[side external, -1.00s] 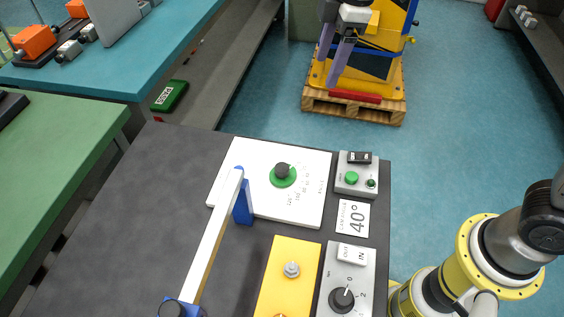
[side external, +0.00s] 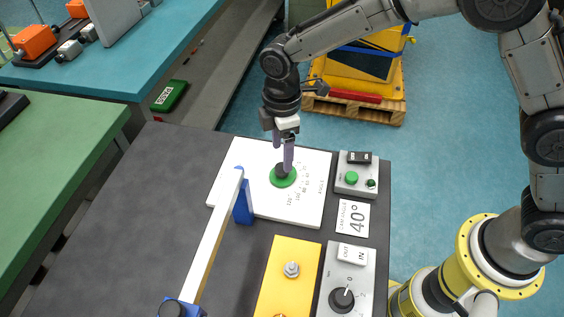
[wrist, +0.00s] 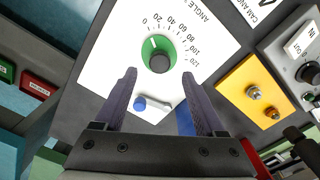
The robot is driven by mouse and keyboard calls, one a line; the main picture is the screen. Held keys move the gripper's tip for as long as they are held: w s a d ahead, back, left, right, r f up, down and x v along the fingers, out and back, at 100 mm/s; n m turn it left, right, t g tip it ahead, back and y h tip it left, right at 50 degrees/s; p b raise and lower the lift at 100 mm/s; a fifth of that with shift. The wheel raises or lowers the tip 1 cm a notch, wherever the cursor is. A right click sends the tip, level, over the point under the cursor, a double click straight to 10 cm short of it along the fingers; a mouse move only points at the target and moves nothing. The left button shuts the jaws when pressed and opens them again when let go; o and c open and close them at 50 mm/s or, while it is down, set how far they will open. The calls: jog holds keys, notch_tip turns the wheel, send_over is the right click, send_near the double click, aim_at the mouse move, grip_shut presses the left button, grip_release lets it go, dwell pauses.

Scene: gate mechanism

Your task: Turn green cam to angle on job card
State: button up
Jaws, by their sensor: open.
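The green cam (side external: 284,180) is a green disc with a black knob (wrist: 159,63) on a white dial plate (side external: 300,208). In the wrist view, the green cam (wrist: 171,47) sits beside an angle scale running from 0 to 120. I cannot tell which figure it points to. The job card (side external: 353,217) reads 40°, to the right of the plate. My gripper (side external: 283,156) is over the cam, pointing down, with its lilac fingers near the knob. In the wrist view my gripper (wrist: 161,86) is open, and the knob shows between and beyond the fingertips, not gripped.
A long white bar (side external: 212,240) on blue supports runs just left of the cam. A control box with a green button (side external: 351,177) is at the right. A yellow plate (side external: 288,278) and a grey dial box (side external: 347,285) lie in front. The dark tabletop at left is clear.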

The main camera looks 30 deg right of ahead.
aim_at(283, 172)
jog(key=shift+f, duration=2.55)
grip_shut()
